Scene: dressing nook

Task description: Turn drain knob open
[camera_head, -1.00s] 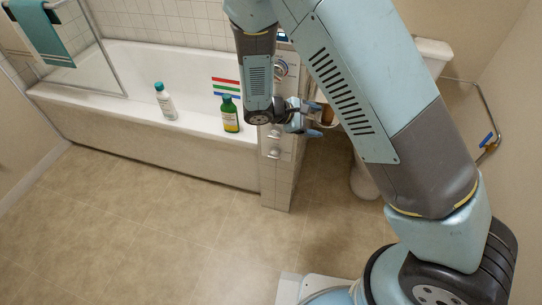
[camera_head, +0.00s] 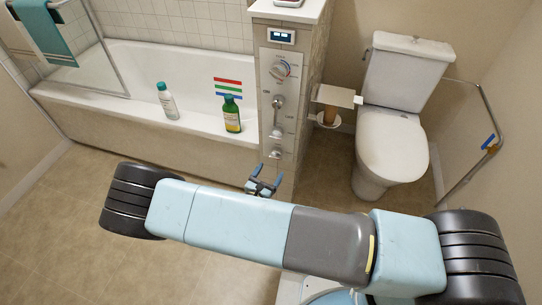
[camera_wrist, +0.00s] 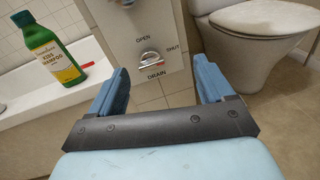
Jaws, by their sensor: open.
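The drain knob (camera_wrist: 150,58) is a small silver knob low on the white control panel (camera_wrist: 145,22). In the wrist view the word OPEN is above it, SHUT to its right and DRAIN below. Which mark it points to is hard to tell. In the head view it is the lowest knob (camera_head: 275,154) on the panel. My gripper (camera_head: 267,177) is open and empty, in front of and a little below that knob in the picture. In the wrist view the blue fingers (camera_wrist: 161,70) stand either side of the knob in the picture, apart from it.
Above the knob are a dial (camera_head: 280,70) and a lever (camera_head: 278,103). A green shampoo bottle (camera_head: 232,114) and a white bottle (camera_head: 167,101) stand on the tub rim (camera_head: 198,124). A paper holder (camera_head: 335,97) and toilet (camera_head: 392,148) are at right. The floor in front is clear.

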